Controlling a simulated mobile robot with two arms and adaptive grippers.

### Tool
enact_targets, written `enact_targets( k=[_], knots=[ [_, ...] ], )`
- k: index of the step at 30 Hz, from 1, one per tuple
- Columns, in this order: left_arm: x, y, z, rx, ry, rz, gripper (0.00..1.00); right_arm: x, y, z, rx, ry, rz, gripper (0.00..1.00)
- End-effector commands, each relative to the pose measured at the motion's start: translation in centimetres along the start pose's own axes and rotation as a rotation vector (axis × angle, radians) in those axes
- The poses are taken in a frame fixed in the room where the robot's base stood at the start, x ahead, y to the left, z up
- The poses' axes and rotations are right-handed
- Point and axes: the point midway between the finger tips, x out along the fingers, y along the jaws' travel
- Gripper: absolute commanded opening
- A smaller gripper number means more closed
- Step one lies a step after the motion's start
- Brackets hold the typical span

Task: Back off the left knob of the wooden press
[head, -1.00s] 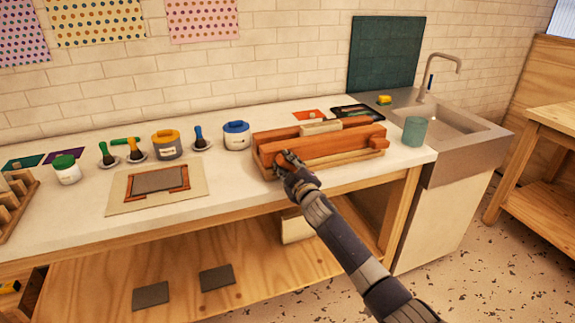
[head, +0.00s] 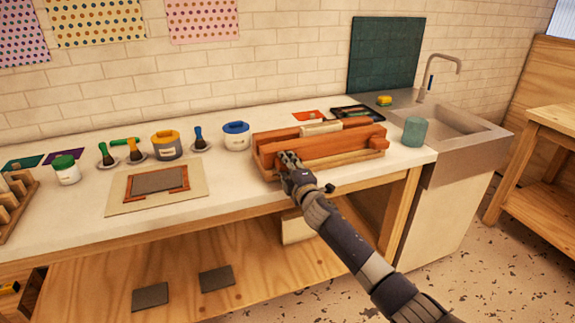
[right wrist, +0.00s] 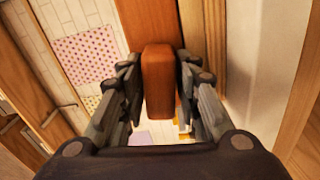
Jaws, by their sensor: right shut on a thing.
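The wooden press (head: 335,149) lies on the bench top near the sink, a long reddish-brown block on a lighter base. Its right knob (head: 379,142) shows at the right end of the front face. My right gripper (head: 289,162) is at the left end of the front face and hides most of the left knob there. In the right wrist view the left knob (right wrist: 160,75), an orange-brown wooden bar, sits between the two fingers of my right gripper (right wrist: 160,92), which is shut on it. My left gripper is not in view.
A framed grey panel (head: 158,180) lies on a board (head: 118,198). A teal cup (head: 413,131) stands right of the press, beside the sink (head: 455,125).

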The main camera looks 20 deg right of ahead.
Motion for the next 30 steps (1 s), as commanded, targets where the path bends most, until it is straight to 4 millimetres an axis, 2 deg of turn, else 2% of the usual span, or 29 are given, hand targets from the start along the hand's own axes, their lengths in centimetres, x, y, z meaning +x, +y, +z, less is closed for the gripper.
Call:
enact_targets(
  k=[1,11,12,13,26,30],
  knots=[
    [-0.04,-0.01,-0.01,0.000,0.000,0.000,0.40,0.20,1.00,-0.11,-0.002,0.003,0.015,0.07],
    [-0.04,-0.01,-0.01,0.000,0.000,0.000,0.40,0.21,1.00,-0.10,-0.002,0.003,0.015,0.07],
    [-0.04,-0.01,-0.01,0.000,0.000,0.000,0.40,0.21,1.00,-0.10,-0.002,0.003,0.015,0.37],
    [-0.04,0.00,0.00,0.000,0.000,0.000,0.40,0.20,0.99,-0.11,-0.002,0.003,0.015,0.43],
    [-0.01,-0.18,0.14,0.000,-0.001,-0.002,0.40,0.02,0.41,-0.04,-0.001,0.001,0.006,0.43],
    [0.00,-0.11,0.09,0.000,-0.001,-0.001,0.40,-0.69,0.34,0.02,-0.002,0.000,0.006,0.43]
  ],
)
